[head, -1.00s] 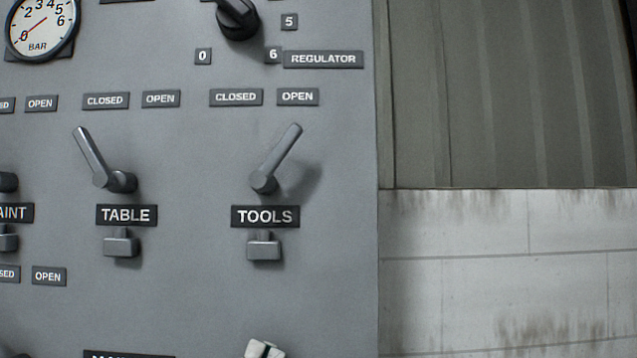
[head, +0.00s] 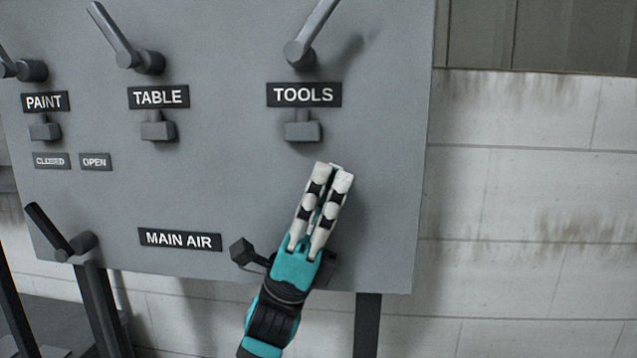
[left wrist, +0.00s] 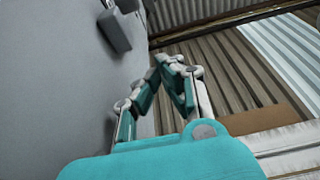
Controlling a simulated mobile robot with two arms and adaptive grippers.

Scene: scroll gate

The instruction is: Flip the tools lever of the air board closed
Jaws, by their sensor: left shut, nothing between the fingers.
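The tools lever (head: 313,32) is a grey handle at the top of the head view, above the TOOLS label (head: 304,94). It leans up and to the right, the side where the OPEN plate showed earlier; its upper tip is cut off by the frame. My left gripper (head: 334,168) is in front of the air board (head: 230,205), below the tools lever and apart from it. Its fingers are together, point up and hold nothing. The fingers also show closed in the left wrist view (left wrist: 170,62). My right gripper is not in view.
A grey outlet block (head: 303,130) juts out under the TOOLS label, just above my fingertips. The table lever (head: 112,35) stands to the left, leaning left. A main air handle (head: 245,252) is beside my left wrist. The white block wall (head: 520,200) lies right of the board.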

